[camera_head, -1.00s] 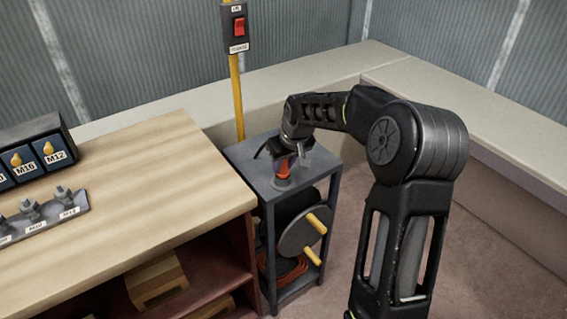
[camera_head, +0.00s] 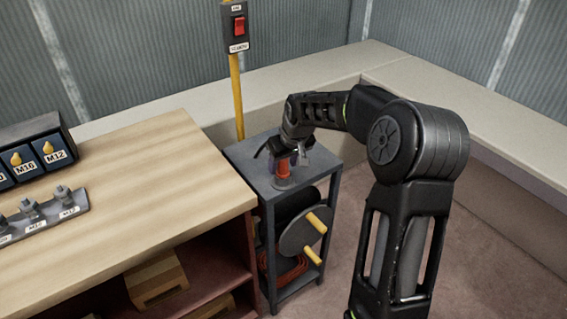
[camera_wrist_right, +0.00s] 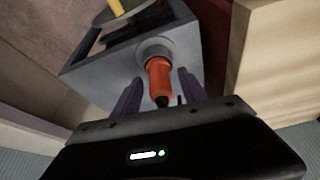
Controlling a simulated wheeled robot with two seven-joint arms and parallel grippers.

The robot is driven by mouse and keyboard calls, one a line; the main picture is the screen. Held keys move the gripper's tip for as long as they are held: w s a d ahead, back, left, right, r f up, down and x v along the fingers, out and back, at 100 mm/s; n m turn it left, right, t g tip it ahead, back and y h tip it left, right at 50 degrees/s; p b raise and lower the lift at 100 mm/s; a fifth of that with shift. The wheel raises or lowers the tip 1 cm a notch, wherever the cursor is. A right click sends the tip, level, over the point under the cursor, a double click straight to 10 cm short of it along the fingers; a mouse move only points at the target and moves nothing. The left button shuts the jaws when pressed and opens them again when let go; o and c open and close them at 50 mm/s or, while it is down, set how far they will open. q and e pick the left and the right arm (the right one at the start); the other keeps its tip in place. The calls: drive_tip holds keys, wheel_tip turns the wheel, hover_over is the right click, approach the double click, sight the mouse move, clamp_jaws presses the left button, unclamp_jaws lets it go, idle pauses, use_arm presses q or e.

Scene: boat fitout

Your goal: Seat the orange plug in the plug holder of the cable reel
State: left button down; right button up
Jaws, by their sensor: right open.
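The orange plug (camera_head: 283,170) stands upright on top of the grey cable reel stand (camera_head: 314,163). In the right wrist view the plug (camera_wrist_right: 158,78) has its far end at the round grey plug holder (camera_wrist_right: 155,48); how deep it sits in it I cannot tell. My right gripper (camera_head: 283,162) is open, its fingers on either side of the plug, with a gap showing on each side in the wrist view (camera_wrist_right: 160,92). The reel (camera_head: 303,236) with yellow handles hangs inside the stand below. My left gripper is not in view.
A wooden workbench (camera_head: 150,190) stands just left of the stand, with labelled bins (camera_head: 33,158) and a rack of bolts (camera_head: 45,212) on it. A yellow post with a red switch (camera_head: 239,25) rises behind the stand. A pale ledge (camera_head: 330,82) runs along the walls.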

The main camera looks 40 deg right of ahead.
drive_tip(key=v, duration=0.7)
drive_tip(key=shift+r, duration=0.35)
drive_tip(key=shift+s+f, duration=0.1)
drive_tip(key=shift+s, duration=0.1)
idle(0.4)
